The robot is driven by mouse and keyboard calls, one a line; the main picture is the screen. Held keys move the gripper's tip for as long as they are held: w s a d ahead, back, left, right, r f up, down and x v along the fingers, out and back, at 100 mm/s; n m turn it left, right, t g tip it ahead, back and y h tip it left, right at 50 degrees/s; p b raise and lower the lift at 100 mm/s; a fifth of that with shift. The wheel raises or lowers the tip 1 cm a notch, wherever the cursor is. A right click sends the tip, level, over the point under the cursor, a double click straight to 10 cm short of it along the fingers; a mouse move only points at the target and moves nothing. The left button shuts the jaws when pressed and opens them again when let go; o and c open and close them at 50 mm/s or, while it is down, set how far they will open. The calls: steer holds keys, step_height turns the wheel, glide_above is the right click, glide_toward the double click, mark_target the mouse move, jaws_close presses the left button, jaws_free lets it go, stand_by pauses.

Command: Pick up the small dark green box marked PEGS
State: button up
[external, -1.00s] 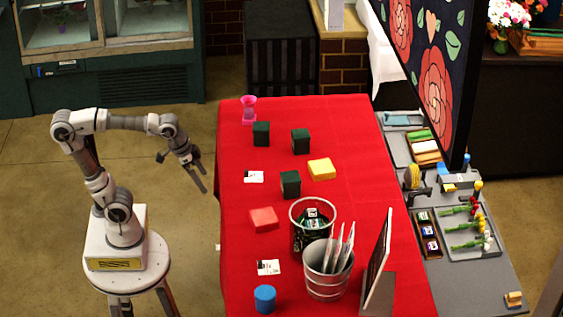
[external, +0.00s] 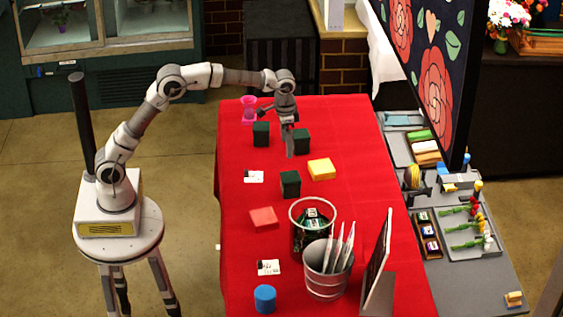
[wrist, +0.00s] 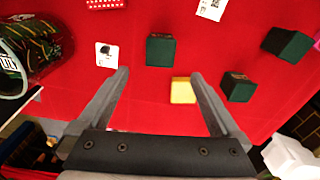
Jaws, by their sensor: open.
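Three dark green boxes stand on the red-covered table: one at the back left (external: 261,134), one to its right (external: 302,142) and one nearer the front (external: 290,184). No PEGS marking is legible on any of them. My gripper (external: 281,134) is over the table, its fingers showing between the two rear boxes. In the wrist view my gripper (wrist: 160,76) is open and empty. There the front box (wrist: 160,50) appears beyond and between the fingertips, the second box (wrist: 238,87) just right of the right finger, and the back-left box (wrist: 288,43) at the far right.
A yellow block (external: 321,169) lies beside the boxes. A pink hourglass-shaped thing (external: 249,109) stands at the back left. A red block (external: 263,219), a wire-rimmed bin (external: 300,243), a metal bucket (external: 327,284) and a blue cylinder (external: 265,297) are toward the front.

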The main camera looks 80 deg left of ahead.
mark_target(291, 175)
steer(key=f, duration=0.4)
steer(key=w+f, duration=0.1)
steer(key=f, duration=0.4)
steer(key=w+f+p, duration=0.1)
steer(key=f, duration=0.3)
steer(key=shift+a+f, duration=0.2)
steer(key=shift+a, duration=0.2)
steer(key=shift+s+d+f+p, duration=0.1)
steer(key=shift+s+f+p, duration=0.1)
steer(key=shift+f, duration=1.1)
steer(key=shift+s+d+f+p, duration=0.1)
steer(key=shift+f+p, duration=0.05)
steer(key=shift+f, duration=1.15)
steer(key=c, duration=1.3)
